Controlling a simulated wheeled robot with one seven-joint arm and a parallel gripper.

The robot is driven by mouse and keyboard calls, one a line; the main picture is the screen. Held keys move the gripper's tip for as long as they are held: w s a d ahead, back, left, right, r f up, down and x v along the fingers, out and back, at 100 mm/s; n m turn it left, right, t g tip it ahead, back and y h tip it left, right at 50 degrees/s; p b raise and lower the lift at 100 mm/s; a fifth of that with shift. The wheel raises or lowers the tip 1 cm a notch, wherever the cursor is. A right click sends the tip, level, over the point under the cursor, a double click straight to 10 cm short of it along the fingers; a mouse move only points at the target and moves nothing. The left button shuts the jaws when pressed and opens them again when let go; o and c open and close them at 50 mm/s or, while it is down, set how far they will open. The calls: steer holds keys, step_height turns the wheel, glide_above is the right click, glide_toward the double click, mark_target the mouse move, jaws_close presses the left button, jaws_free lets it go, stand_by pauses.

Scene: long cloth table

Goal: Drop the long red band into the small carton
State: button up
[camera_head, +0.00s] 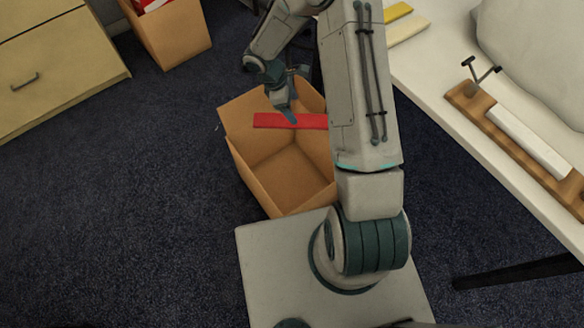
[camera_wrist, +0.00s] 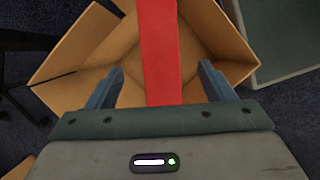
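The long red band (camera_head: 272,120) is a flat strip over the opening of a brown open carton (camera_head: 290,178) on the floor. My gripper (camera_head: 287,108) is above the carton, at the band. In the wrist view the band (camera_wrist: 161,40) runs lengthwise between the two fingers of my gripper (camera_wrist: 160,72). The fingers are spread, with a gap on each side of the band. The carton (camera_wrist: 75,48) lies behind it with its flaps open. My arm hides the band's right end in the head view. The exact height of the band is hard to tell.
Another brown carton (camera_head: 172,38) with something red in it stands at the top left, beside a wooden drawer cabinet (camera_head: 55,65). The white table (camera_head: 440,72) on the right bears a yellow strip (camera_head: 398,11) and a wooden holder (camera_head: 490,118). Dark carpet is clear on the left.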

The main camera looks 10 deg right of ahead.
steer(key=p+v, duration=0.1)
steer(key=v, duration=1.2)
steer(key=shift+r+p, duration=0.35)
steer(key=shift+a, duration=0.1)
steer(key=s+d+r+m+t+y+p, duration=0.2)
steer(key=s+r+m+p, duration=0.3)
steer(key=s+r, duration=0.6)
steer(key=s+d+r+m+t+y+p, duration=0.1)
steer(key=s+d+r+m+p, duration=0.3)
steer(key=s+r+m, duration=0.5)
steer(key=s+r+y+p, duration=0.1)
steer(key=s+r, duration=0.2)
steer(key=r, duration=0.4)
steer(key=shift+s+r+m+t, duration=0.15)
steer(key=shift+r+m+t, duration=0.15)
steer(key=shift+t, duration=0.1)
steer(key=shift+s+r+m, duration=0.1)
steer(key=shift+s+m, duration=0.2)
steer(key=shift+s, duration=0.15)
steer(key=shift+c, duration=0.4)
